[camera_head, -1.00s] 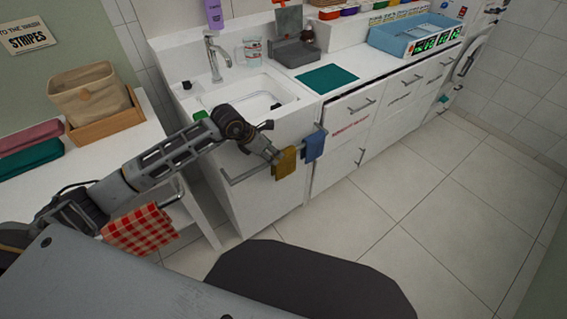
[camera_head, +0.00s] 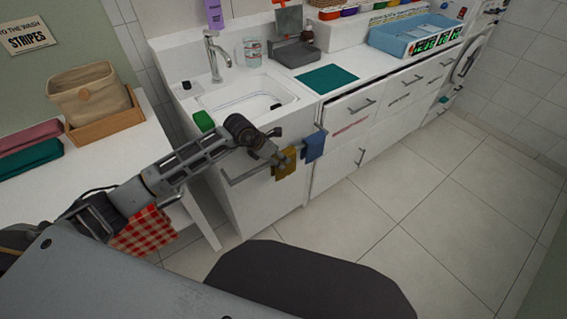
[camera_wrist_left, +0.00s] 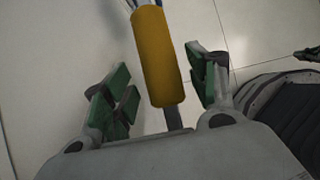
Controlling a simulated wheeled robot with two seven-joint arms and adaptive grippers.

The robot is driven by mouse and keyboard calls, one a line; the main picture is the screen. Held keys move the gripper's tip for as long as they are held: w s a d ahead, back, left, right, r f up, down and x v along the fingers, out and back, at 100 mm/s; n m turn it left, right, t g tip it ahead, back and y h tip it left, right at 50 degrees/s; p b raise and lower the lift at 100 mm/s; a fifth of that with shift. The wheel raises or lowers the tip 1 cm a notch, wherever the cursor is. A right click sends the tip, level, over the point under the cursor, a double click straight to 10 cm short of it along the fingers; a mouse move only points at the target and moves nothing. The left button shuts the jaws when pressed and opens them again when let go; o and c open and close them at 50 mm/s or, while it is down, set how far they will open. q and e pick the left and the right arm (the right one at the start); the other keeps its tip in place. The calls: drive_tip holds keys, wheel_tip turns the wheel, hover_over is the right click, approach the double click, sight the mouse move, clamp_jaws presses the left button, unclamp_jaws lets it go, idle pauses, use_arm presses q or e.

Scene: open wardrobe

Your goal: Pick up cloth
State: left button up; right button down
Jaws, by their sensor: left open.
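A mustard-yellow cloth (camera_head: 285,166) hangs over the rail on the front of the sink cabinet. A blue cloth (camera_head: 314,146) hangs beside it on the right. My left gripper (camera_head: 283,158) is at the yellow cloth in the head view, partly covering it. In the left wrist view the yellow cloth (camera_wrist_left: 158,58) is between the green-padded fingers of the open left gripper (camera_wrist_left: 160,92), with gaps on both sides. A red checked cloth (camera_head: 143,232) hangs at the left table, partly hidden by my arm. My right gripper is not in view.
The rail (camera_head: 240,180) runs along the white sink cabinet (camera_head: 262,205). A sink (camera_head: 245,97) with a tap (camera_head: 213,55) and a green sponge (camera_head: 203,120) are above. A beige basket (camera_head: 88,92) stands on the left table. The tiled floor (camera_head: 430,200) at right is clear.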

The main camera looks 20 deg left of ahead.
use_arm(q)
drive_tip(key=shift+w+d+f, duration=0.15)
drive_tip(key=shift+d+f, duration=0.15)
drive_tip(key=shift+f, duration=0.15)
drive_tip(key=shift+x, duration=2)
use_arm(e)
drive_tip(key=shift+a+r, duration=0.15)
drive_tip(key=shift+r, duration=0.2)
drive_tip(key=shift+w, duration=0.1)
use_arm(q)
drive_tip(key=shift+r, duration=0.1)
drive_tip(key=c, duration=1.1)
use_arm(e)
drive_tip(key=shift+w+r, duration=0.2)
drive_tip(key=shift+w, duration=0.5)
